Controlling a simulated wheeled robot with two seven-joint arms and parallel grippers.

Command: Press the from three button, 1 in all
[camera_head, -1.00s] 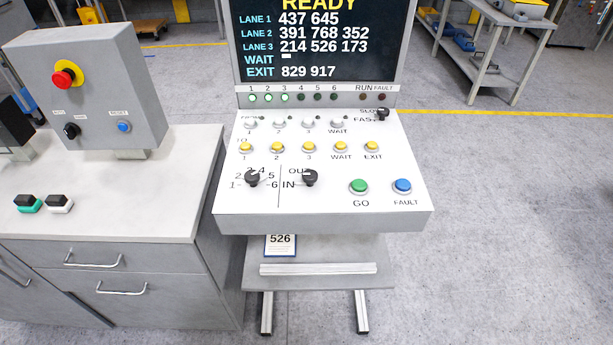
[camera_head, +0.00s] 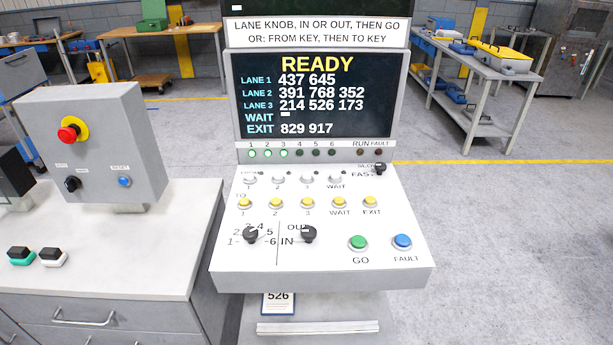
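The from three button (camera_head: 307,178) is a white round button in the upper row of the sloped white control panel (camera_head: 225,262), above the label 3. Other white buttons for 1 (camera_head: 250,178), 2 (camera_head: 278,178) and WAIT (camera_head: 335,177) share its row. Below is a row of yellow TO buttons, with yellow 3 (camera_head: 307,202) under it. The screen (camera_head: 315,95) reads READY, lane 1 437 645, lane 2 391 768 352, lane 3 214 526 173, WAIT a dash, EXIT 829 917. Lamps 1, 2 and 3 glow green. Neither gripper is in view.
Two black knobs (camera_head: 250,234), a green GO button (camera_head: 358,243) and a blue FAULT button (camera_head: 402,242) sit lower on the panel. A grey cabinet (camera_head: 110,260) with a red emergency-stop box (camera_head: 95,145) stands at left.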

